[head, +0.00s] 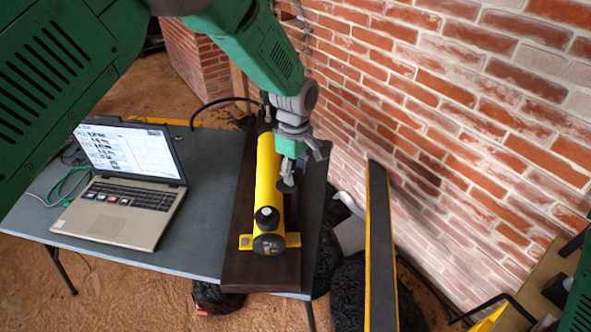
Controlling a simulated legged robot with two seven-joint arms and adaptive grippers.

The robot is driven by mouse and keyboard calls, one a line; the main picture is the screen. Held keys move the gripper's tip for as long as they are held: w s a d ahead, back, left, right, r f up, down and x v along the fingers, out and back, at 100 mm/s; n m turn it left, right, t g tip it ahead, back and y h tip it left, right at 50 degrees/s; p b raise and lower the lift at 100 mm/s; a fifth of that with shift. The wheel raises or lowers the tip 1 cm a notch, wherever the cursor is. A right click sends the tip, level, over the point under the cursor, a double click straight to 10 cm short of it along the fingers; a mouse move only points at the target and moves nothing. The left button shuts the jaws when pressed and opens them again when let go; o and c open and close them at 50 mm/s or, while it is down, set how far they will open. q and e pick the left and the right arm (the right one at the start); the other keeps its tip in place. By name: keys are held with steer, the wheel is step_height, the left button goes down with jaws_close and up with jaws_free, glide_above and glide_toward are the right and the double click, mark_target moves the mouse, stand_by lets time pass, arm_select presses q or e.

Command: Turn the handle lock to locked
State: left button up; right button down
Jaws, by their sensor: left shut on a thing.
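A yellow cylinder (268,180), apparently a hand pump, lies lengthwise on a dark board (234,245) at the table's right side. Its near end has a black cap and a black knob (266,217). My left gripper (289,172) points down at the cylinder's right side, around its middle. It is shut on a small part there, which seems to be the handle lock; the fingers hide most of it, and its setting cannot be read. A dark round piece (287,185) shows at the fingertips. My right gripper does not show.
An open laptop (125,190) stands on the grey table (205,165) left of the board. A brick wall (450,120) rises on the right. A long yellow-edged dark beam (380,250) and black bags (347,290) are right of the table. A wooden surface (520,285) is at lower right.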

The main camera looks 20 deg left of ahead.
arm_select(q)
steer(key=m, duration=0.4)
steer(key=shift+w+r+m, duration=0.15)
steer(key=shift+w+m, duration=0.05)
steer(key=shift+m, duration=0.1)
steer(key=shift+m+p, duration=0.4)
steer(key=shift+m, duration=1.5)
steer(key=shift+w, duration=0.1)
steer(key=o, duration=1.1)
steer(key=shift+o, duration=0.2)
